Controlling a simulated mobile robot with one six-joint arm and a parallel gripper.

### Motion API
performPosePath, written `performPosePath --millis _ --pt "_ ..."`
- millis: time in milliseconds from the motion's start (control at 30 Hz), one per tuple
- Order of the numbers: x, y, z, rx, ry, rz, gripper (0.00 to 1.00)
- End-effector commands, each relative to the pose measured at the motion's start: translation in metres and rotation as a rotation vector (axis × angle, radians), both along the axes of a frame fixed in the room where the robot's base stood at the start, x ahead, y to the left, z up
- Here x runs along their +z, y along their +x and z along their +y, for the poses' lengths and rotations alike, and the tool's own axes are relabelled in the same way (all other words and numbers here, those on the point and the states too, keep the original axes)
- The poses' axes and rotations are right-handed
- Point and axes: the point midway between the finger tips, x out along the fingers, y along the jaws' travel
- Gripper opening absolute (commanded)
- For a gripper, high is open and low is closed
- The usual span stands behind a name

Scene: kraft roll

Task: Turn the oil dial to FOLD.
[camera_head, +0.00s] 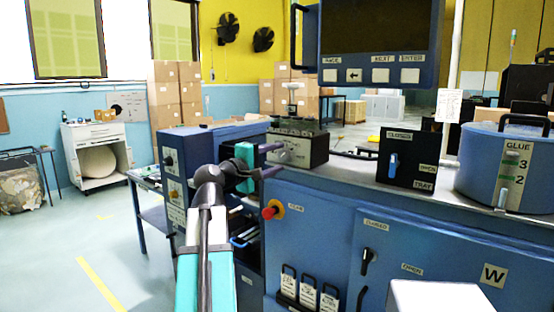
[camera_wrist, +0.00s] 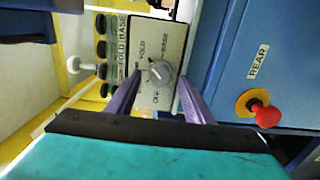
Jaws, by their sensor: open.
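The oil dial (camera_wrist: 159,74) is a round grey knob on a pale panel (camera_wrist: 166,35) with small printed labels around it. In the wrist view the picture is turned sideways; the labels are blurred and I cannot read for certain which one the knob points to. My gripper (camera_wrist: 159,79) is open, its two purple fingers on either side of the knob in that view; contact cannot be told. In the head view my gripper (camera_head: 274,159) is in front of the small dark box (camera_head: 318,150) with the pale panel, and the dial is too small to make out.
Dark knobs (camera_wrist: 101,53) line the box's edge. A red knob on a yellow base (camera_head: 272,209) sits below my gripper on the blue cabinet. A screen panel (camera_head: 380,45) hangs above. A CLOSED/OPEN tray switch (camera_head: 394,165) and a blue glue pot (camera_head: 480,170) stand to the right.

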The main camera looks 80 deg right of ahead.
Motion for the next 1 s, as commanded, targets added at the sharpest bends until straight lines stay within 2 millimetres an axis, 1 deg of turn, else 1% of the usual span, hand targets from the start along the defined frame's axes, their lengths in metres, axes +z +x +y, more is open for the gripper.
performPosePath --millis 700,900,1000 --pt "-0.001 0.048 0.087 0.003 0.0 -0.001 0.47" --pt "-0.001 0.057 0.105 0.001 0.0 -0.001 0.47" --pt "0.0 0.06 0.11 0.001 0.0 -0.001 0.47"
